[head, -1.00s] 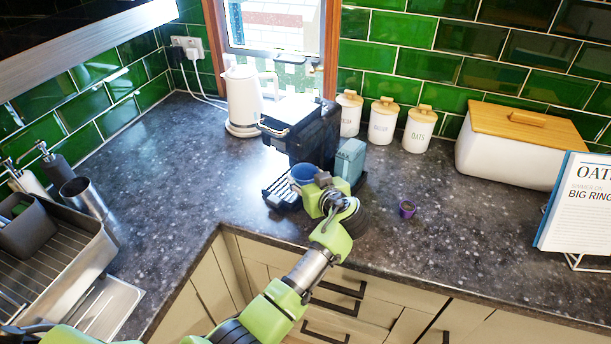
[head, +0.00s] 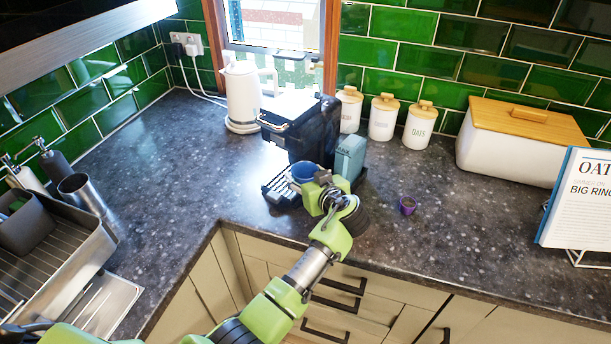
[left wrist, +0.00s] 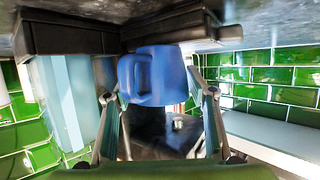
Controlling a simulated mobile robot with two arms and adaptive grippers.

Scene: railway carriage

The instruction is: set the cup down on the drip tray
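The blue cup (head: 305,174) is at the front of the black coffee machine (head: 312,128), over the slatted drip tray (head: 275,194). My left gripper (head: 323,187) reaches it from the front right. My right gripper is not in view.
A blue-grey box (head: 349,158) stands close to the right of the cup. A small purple pod (head: 407,205) lies further right. A white kettle (head: 241,97) and several lidded canisters (head: 383,118) are behind. The counter left of the tray is clear.

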